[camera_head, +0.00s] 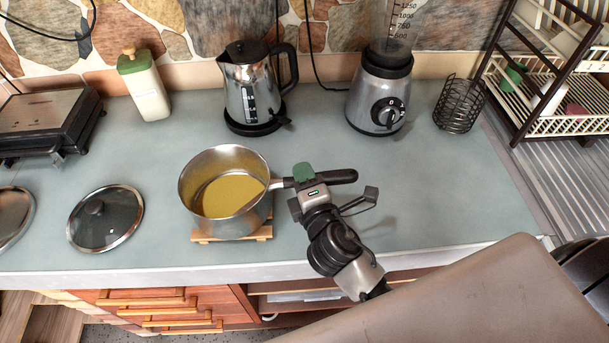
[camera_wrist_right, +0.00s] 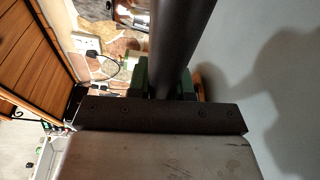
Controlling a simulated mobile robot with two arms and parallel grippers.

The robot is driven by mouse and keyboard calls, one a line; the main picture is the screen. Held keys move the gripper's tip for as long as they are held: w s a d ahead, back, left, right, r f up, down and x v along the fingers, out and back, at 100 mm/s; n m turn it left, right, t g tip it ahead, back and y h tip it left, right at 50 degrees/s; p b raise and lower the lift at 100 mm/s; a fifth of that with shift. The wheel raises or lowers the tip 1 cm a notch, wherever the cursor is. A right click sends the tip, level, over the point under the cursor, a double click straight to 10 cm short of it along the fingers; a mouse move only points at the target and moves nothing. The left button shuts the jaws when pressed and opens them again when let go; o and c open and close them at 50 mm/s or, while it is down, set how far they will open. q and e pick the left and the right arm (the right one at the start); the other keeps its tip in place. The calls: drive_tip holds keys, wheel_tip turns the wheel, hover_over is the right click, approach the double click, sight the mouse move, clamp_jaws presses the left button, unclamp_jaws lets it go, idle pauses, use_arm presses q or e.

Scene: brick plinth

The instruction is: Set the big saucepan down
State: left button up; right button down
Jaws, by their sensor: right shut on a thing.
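The big saucepan (camera_head: 246,215) is a steel pot with yellowish contents, upright in the middle of the counter. It is over a small wooden trivet (camera_head: 203,239), whose front edge shows below it. I cannot tell whether the pan's base touches the trivet. The pan's dark handle (camera_head: 340,177) points right. My right gripper (camera_head: 304,174) is shut on this handle, with its green finger pads around it. In the right wrist view, the handle (camera_wrist_right: 176,45) runs up from between the green pads. My left gripper is not in view.
A glass lid (camera_head: 105,220) lies left of the pan. A kettle (camera_head: 250,90) and a blender (camera_head: 380,95) stand behind, with a wire holder (camera_head: 458,105) and a dish rack (camera_head: 560,122) at the right. The counter (camera_head: 450,190) is clear right of the handle.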

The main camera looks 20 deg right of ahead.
drive_tip(key=c, duration=1.5)
unclamp_jaws()
drive_tip(key=shift+f, duration=0.1)
drive_tip(key=o, duration=0.5)
drive_tip(key=shift+r, duration=0.3)
drive_tip(key=shift+s+a+r+b, duration=0.15)
drive_tip(key=shift+s+b, duration=0.8)
drive_tip(key=shift+s, duration=2.05)
drive_tip(key=shift+s+a+r+b, duration=0.15)
drive_tip(key=shift+s+b, duration=0.8)
drive_tip(key=shift+s, duration=2.05)
drive_tip(key=shift+f, duration=0.15)
